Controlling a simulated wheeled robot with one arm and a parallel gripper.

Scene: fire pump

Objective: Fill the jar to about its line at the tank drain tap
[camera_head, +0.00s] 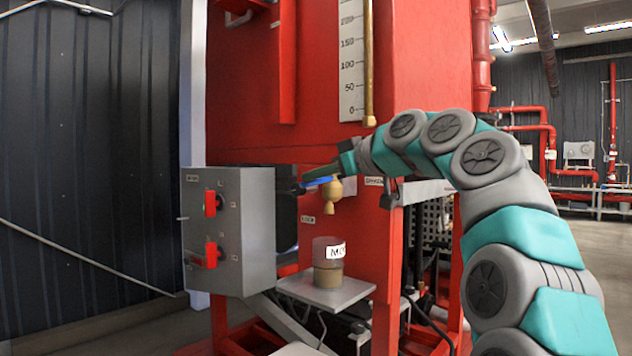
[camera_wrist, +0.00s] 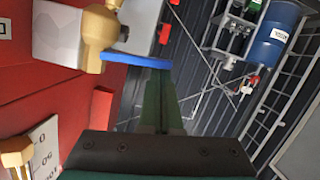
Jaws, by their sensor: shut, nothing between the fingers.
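The brass drain tap (camera_head: 331,192) sticks out of the red tank's front, with its blue lever (camera_head: 317,182) pointing left. In the wrist view the brass tap body (camera_wrist: 97,35) and the blue lever (camera_wrist: 135,60) are at upper left. The jar (camera_head: 328,264) stands upright on a small grey shelf (camera_head: 326,290) below the tap spout. Its lower part looks tan and its upper part greyish and see-through, with a white label; no fill line can be made out. My gripper (camera_head: 308,176) is shut and empty, its fingertips (camera_wrist: 164,78) close beside the lever's free end; contact cannot be told.
A grey control box (camera_head: 228,230) with two red switches stands left of the shelf. A level scale (camera_head: 351,60) and brass tube run up the tank above my gripper. Red frame posts and cables lie below. A blue drum (camera_wrist: 275,35) shows in the wrist view.

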